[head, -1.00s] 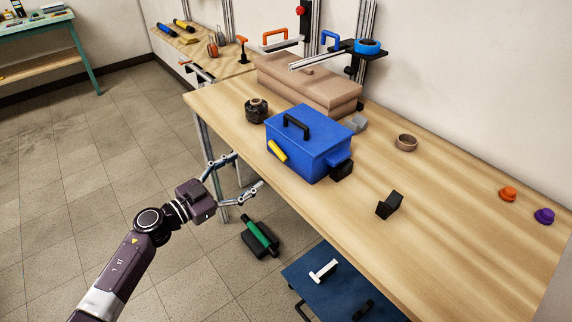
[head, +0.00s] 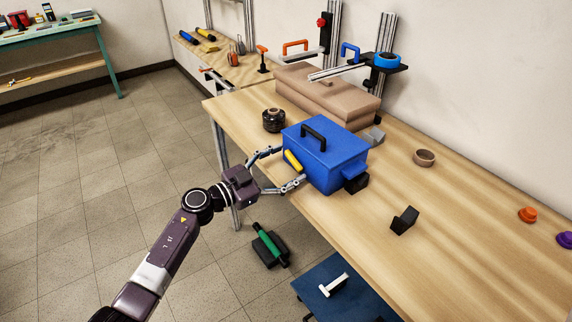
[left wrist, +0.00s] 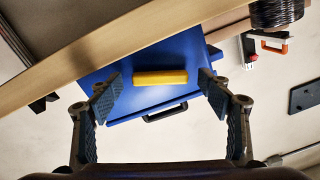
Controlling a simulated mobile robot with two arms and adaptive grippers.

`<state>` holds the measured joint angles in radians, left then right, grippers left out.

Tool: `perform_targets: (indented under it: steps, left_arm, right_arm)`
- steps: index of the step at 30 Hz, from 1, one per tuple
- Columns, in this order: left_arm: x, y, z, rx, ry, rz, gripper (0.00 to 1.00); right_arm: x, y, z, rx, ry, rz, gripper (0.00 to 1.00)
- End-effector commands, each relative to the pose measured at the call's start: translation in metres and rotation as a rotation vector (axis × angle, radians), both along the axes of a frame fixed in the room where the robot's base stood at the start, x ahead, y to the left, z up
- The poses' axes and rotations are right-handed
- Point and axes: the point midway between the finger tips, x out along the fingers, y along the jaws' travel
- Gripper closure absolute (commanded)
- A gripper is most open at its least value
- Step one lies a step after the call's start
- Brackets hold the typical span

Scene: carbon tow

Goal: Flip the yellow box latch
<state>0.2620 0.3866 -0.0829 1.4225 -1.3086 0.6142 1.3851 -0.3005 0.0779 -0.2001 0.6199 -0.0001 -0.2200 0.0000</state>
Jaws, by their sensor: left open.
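The blue box (head: 325,158) stands on the wooden workbench, with a black handle (head: 313,134) on its lid. The yellow latch (head: 293,160) is on the box's front-left face. My left gripper (head: 282,168) is open at that face, with one finger on each side of the latch. In the left wrist view the yellow latch (left wrist: 160,77) lies crosswise between the two spread fingers (left wrist: 160,90), apart from both. The blue box (left wrist: 130,98) fills the space behind it. My right gripper is not in view.
Tan slabs (head: 325,98) lie at the back under a metal arm. A black holder (head: 404,220) and a brown ring (head: 424,158) sit to the right, with bare wood around them.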

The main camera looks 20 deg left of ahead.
Motion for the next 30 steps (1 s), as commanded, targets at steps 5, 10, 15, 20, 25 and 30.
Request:
perform_targets:
  steps: [5, 10, 15, 20, 25, 30]
  left_arm:
    - [-0.0003, 0.0001, 0.0, 0.0, 0.0, 0.0, 0.37]
    - [-0.0003, 0.0002, 0.0, 0.0, 0.0, 0.0, 0.56]
    - [-0.0004, 0.0003, 0.0, 0.0, 0.0, 0.0, 0.7]
    - [-0.0005, 0.0002, 0.0006, 0.01, -0.007, 0.0, 0.71]
    - [-0.0007, 0.0002, 0.0025, 0.052, -0.037, 0.001, 0.71]
    - [-0.0017, -0.0006, 0.0054, 0.139, -0.098, 0.001, 0.71]
  right_arm:
    - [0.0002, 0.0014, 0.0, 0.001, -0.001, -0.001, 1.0]
    - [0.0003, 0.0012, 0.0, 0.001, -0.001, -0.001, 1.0]
    - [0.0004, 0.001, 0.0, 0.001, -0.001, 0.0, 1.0]
    - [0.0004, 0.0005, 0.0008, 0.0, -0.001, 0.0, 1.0]
    - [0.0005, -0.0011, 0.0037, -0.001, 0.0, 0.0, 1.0]
    - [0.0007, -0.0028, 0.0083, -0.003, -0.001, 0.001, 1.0]
